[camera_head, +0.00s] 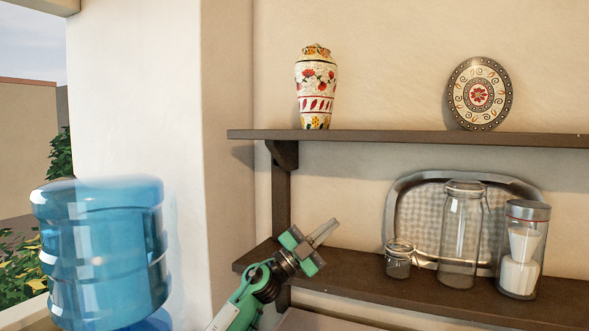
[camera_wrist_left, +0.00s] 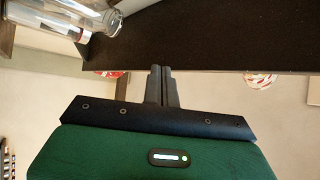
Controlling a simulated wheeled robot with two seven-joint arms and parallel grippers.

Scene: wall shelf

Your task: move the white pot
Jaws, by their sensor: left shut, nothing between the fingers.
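No plain white pot stands out. A white vase (camera_head: 316,90) with red flowers and yellow bands stands upright on the upper shelf (camera_head: 400,138), left of a round patterned plate. My left gripper (camera_head: 324,233) is shut and empty. It is in front of the lower shelf's left part, below the vase and well apart from it. In the left wrist view its closed fingers (camera_wrist_left: 161,75) point at a dark shelf board (camera_wrist_left: 200,35). Two partly hidden red-and-white things show past the board's edge there; I cannot tell which is the vase. My right gripper is not in view.
The lower shelf (camera_head: 390,291) holds a small jar (camera_head: 398,262), a tall glass jar (camera_head: 460,240), a silver-lidded container (camera_head: 522,255) and a leaning metal tray (camera_head: 412,215). A decorated plate (camera_head: 480,94) stands above. A blue water bottle (camera_head: 105,250) is at left.

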